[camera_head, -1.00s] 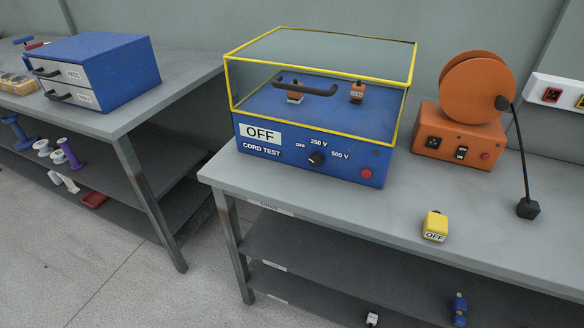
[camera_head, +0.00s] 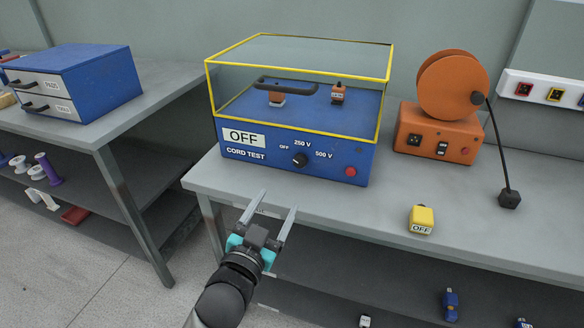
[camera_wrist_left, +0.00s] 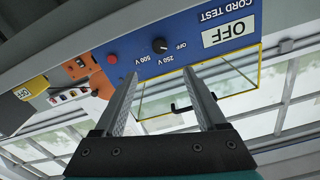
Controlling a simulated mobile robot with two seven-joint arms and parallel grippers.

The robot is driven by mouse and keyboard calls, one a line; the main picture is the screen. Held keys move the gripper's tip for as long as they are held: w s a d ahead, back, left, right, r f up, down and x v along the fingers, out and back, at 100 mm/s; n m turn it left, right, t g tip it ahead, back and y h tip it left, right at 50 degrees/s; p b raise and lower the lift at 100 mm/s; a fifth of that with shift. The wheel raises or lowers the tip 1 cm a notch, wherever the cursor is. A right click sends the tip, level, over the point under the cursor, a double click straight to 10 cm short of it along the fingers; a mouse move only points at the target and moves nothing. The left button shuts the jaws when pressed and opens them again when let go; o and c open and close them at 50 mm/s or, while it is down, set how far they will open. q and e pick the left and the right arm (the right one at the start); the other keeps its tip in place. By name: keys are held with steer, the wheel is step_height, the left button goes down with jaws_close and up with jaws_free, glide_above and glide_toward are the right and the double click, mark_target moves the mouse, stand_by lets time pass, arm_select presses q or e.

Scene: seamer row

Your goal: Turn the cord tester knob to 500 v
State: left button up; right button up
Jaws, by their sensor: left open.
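The blue cord tester (camera_head: 262,165) stands on the grey bench under a clear cover with yellow edges. Its black knob (camera_head: 299,160) is on the front face, with labels OFF, 250 V and 500 V around it; its pointer is too small to read surely. The display plate (camera_head: 244,137) reads OFF. My left gripper (camera_head: 268,200) is open and empty, in front of and below the tester, apart from the knob. In the left wrist view the knob (camera_wrist_left: 159,45) appears upside down, beyond and between the open fingers (camera_wrist_left: 165,95). My right gripper is not in view.
A red button (camera_head: 350,171) is right of the knob. A yellow block marked OFF (camera_head: 421,219) lies on the bench. An orange reel unit (camera_head: 438,137) with a hanging cord stands to the right. A blue drawer box (camera_head: 95,80) is on the left table.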

mark_target(299, 163)
arm_select(q)
steer(key=b+x, duration=0.3)
steer(key=x, duration=0.9)
steer(key=shift+f+b, duration=0.1)
steer(key=shift+b, duration=0.3)
steer(key=shift+b+x, duration=0.4)
steer(key=shift+x, duration=0.65)
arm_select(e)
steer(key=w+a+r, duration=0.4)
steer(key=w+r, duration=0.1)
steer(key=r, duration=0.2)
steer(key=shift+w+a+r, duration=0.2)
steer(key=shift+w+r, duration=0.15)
arm_select(q)
jaws_close()
